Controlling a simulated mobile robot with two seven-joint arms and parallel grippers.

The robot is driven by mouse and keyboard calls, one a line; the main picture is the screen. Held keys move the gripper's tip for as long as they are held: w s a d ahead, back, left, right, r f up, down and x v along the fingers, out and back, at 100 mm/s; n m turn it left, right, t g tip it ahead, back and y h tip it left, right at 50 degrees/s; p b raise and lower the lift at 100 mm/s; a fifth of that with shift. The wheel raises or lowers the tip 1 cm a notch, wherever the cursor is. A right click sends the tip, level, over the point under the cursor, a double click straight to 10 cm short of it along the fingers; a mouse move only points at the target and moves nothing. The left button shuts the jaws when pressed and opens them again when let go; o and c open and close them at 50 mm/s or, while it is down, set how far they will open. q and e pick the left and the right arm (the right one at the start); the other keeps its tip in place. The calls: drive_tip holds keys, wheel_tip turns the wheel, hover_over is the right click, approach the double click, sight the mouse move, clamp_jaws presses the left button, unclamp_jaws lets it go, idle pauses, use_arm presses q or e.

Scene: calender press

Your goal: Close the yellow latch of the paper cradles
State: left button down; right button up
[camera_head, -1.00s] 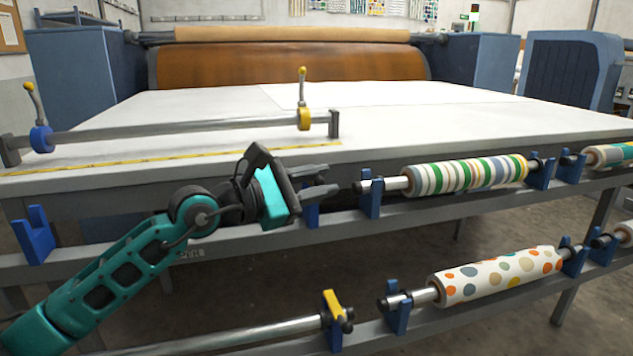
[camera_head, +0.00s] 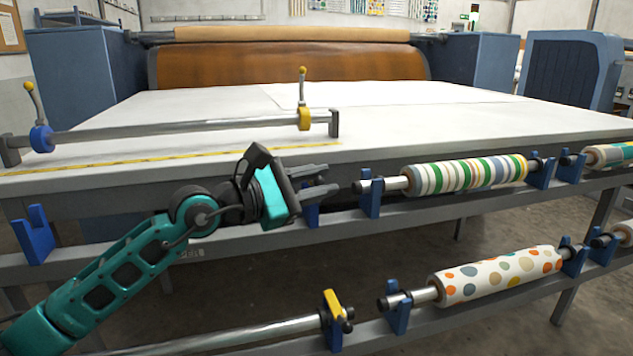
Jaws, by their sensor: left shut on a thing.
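My left gripper (camera_head: 318,181) is in front of the table's front edge, at the top of a blue cradle (camera_head: 312,216) on the upper rail. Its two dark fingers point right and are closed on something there. The gripper hides that cradle's top, so I cannot see the held part or any yellow on it clearly. On the lower rail, a yellow latch (camera_head: 333,303) sits on top of another blue cradle (camera_head: 334,335), at the end of a bare metal shaft (camera_head: 250,334). The gripper is well above this latch. My right gripper is not in view.
A striped roll (camera_head: 465,175) and a dotted roll (camera_head: 498,277) lie in cradles to the right. A bar (camera_head: 180,126) with blue and yellow collars stands on the white table (camera_head: 420,130). An empty blue cradle (camera_head: 34,240) is at the left.

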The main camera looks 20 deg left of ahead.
use_arm(q)
drive_tip(key=shift+d+f, duration=0.1)
drive_tip(key=shift+f, duration=0.6)
drive_tip(key=c, duration=1.1)
unclamp_jaws()
drive_tip(key=shift+w, duration=0.1)
drive_tip(key=shift+r, duration=0.15)
drive_tip(key=b+v, duration=0.2)
drive_tip(key=v, duration=1.1)
drive_tip(key=shift+r, duration=0.15)
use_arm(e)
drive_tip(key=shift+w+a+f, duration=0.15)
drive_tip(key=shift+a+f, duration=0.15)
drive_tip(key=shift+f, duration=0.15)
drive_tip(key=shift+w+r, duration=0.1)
